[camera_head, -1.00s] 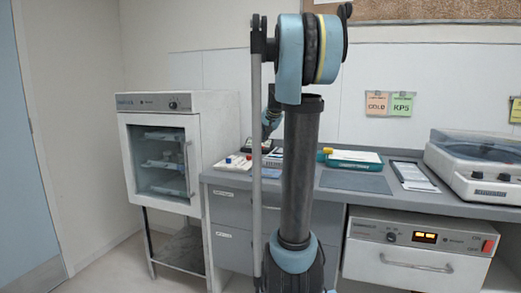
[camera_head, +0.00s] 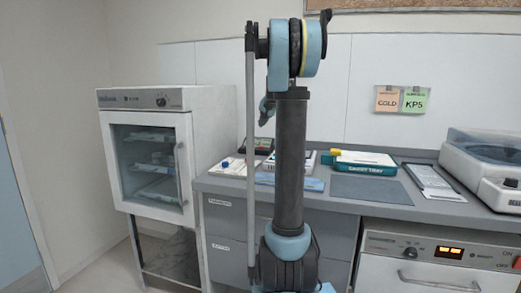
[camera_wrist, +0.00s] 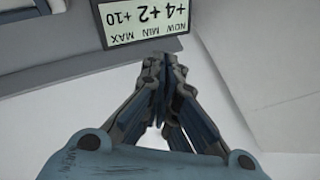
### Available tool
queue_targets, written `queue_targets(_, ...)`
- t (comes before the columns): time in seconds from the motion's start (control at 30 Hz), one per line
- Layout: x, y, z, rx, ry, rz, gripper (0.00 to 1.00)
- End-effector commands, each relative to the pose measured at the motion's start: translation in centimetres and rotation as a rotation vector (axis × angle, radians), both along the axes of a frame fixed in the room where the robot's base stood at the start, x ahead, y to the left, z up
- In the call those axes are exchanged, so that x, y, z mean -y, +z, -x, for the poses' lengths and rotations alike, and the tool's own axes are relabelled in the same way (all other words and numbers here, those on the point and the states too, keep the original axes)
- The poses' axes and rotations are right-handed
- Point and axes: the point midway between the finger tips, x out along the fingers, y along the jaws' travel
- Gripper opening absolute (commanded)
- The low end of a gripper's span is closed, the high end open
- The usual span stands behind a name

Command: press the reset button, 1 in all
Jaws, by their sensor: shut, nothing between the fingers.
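No reset button can be made out in either view. A display panel (camera_wrist: 145,18) with dark frame shows upside down at the top of the wrist view, reading NOW, MIN, MAX with +4, +2, +10. My gripper (camera_wrist: 163,62) is shut and empty in the wrist view, its fingertips just below the panel's lower edge in the picture. I cannot tell whether they touch anything. In the head view my arm stands in the middle, and the fingertips cannot be made out there.
A glass-door cabinet (camera_head: 188,103) stands left of the grey counter (camera_head: 325,202). On the counter are a green-and-white tray box (camera_head: 359,161), a dark grey mat (camera_head: 371,189), a clipboard-like panel (camera_head: 433,181) and a lidded machine (camera_head: 485,165). An oven-like unit (camera_head: 402,271) sits below.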

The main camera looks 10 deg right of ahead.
Motion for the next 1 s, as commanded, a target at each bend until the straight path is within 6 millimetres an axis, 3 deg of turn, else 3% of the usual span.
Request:
queue_targets(0.37, 0.3, -0.8, 0.0, -0.001, -0.003, 0.0, 0.0)
queue_targets(1.0, 0.4, -7.7, 0.0, 0.0, -0.003, 0.001, 0.0)
